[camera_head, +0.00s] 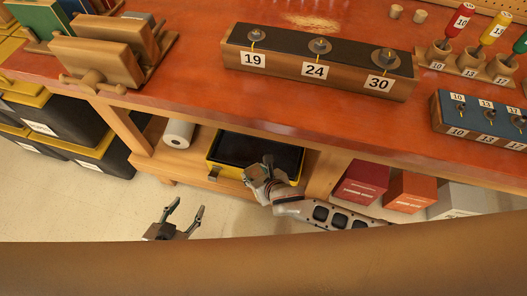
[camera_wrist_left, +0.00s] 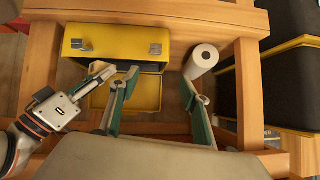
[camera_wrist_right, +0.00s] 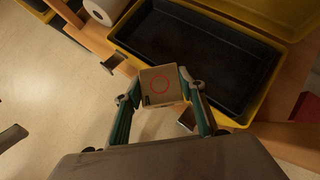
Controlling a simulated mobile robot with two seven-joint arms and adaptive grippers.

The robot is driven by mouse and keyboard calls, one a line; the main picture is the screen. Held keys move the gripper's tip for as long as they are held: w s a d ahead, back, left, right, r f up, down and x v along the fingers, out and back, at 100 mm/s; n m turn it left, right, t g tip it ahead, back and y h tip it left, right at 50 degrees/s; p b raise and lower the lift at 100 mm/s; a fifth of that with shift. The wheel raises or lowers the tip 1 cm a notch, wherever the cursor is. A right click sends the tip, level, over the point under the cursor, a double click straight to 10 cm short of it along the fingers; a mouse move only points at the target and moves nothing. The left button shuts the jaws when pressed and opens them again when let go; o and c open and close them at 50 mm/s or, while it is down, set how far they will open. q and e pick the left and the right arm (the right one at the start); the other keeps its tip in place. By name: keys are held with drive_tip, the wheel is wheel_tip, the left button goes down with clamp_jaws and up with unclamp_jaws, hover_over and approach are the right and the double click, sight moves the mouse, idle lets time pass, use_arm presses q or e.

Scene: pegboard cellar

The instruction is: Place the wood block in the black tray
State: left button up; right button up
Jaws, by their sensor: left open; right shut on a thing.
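The wood block (camera_wrist_right: 160,85), light tan with a red circle on its face, sits between the fingers of my right gripper (camera_wrist_right: 162,98), which is shut on it. The black tray (camera_wrist_right: 205,48) is a black-floored bin with a yellow rim, just beyond the block in the right wrist view. In the head view the black tray (camera_head: 240,148) is on the lower shelf under the bench, with my right gripper (camera_head: 262,172) over its front edge. The tray floor I can see is empty. My left gripper (camera_head: 183,212) is open and empty, left of the tray and in front of the shelf.
The red bench top (camera_head: 180,95) overhangs the shelf. Black bins with yellow lids (camera_head: 75,145) stand at the left.

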drive_tip(key=w+d, duration=0.1)
drive_tip(key=w, duration=0.2)
drive_tip(key=w+d+f+b, duration=0.1)
drive_tip(key=w, duration=0.3)
drive_tip(key=w+d+f+b, duration=0.1)
drive_tip(key=w, duration=0.3)
drive_tip(key=shift+d, duration=0.35)
drive_tip(key=shift+f+b, duration=0.3)
drive_tip(key=shift+f, duration=0.35)
wheel_tip(320, 180, down, 4)
drive_tip(key=shift+f+b, duration=0.1)
drive_tip(key=shift+b, duration=1)
drive_tip(key=shift+w+d+r, duration=0.1)
drive_tip(key=shift+w+r, duration=0.1)
drive_tip(key=shift+w, duration=0.1)
drive_tip(key=shift+f, duration=0.2)
drive_tip(key=o, duration=1.1)
use_arm(q)
drive_tip(key=shift+w+f, duration=0.25)
drive_tip(key=shift+f, duration=0.25)
drive_tip(key=shift+w+f, duration=0.25)
drive_tip(key=shift+f, duration=0.25)
